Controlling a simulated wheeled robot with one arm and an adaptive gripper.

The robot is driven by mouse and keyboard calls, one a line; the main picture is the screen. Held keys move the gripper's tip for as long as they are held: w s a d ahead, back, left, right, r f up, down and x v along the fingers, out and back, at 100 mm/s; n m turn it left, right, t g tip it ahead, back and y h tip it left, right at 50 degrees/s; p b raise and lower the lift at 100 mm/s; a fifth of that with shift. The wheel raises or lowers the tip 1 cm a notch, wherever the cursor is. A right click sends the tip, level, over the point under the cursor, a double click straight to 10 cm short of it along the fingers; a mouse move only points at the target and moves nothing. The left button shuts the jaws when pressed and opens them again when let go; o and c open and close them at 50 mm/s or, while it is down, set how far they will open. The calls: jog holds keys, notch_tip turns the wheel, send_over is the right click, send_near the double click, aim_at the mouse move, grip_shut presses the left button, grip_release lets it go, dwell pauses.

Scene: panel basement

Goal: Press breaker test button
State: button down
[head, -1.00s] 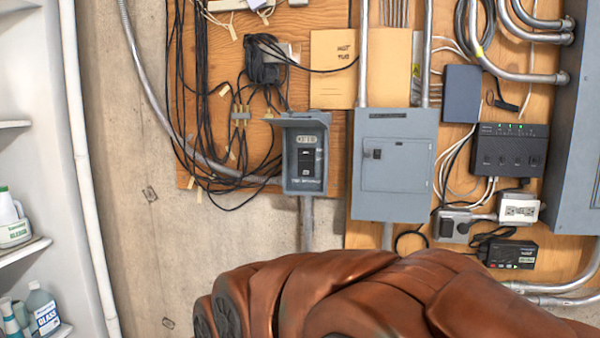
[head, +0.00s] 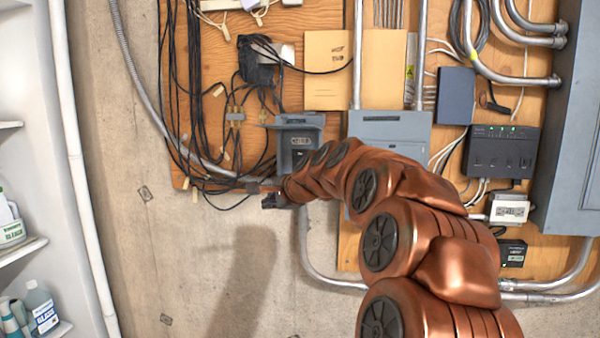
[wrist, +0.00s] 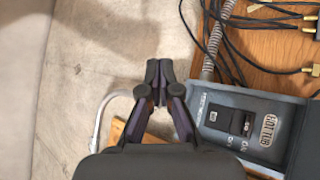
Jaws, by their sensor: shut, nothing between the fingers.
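The small grey breaker box (head: 300,128) with its raised lid is mounted on the wall left of the large grey panel. My arm covers its lower part in the head view. The test button is too small to make out. My gripper (head: 270,201) is at the lower left of the box in the head view. In the wrist view my gripper (wrist: 159,70) is shut and empty, left of the breaker and apart from it.
Black cables (head: 180,110) hang on the plywood left of the box, close to my gripper. A grey conduit (head: 304,235) runs down below it. The large grey panel (head: 390,128) is behind my arm. Bare concrete (head: 150,240) lies lower left.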

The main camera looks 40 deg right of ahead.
jog(key=s+d+r+m+t+h, duration=0.1)
jog(key=d+r+m, duration=0.1)
jog(key=d, duration=0.5)
jog(key=shift+d+r+m+h, duration=0.2)
jog(key=shift+r+m+h, duration=0.2)
jog(key=shift+r, duration=0.2)
jog(key=shift+d, duration=0.1)
jog(key=w+d+p, duration=0.1)
jog(key=w+d, duration=0.4)
jog(key=d, duration=0.2)
jog(key=shift+w+p, duration=0.1)
jog(key=shift+p, duration=0.3)
dwell(0.8)
jog(key=shift+w+d, duration=0.2)
jog(key=shift+d, duration=0.15)
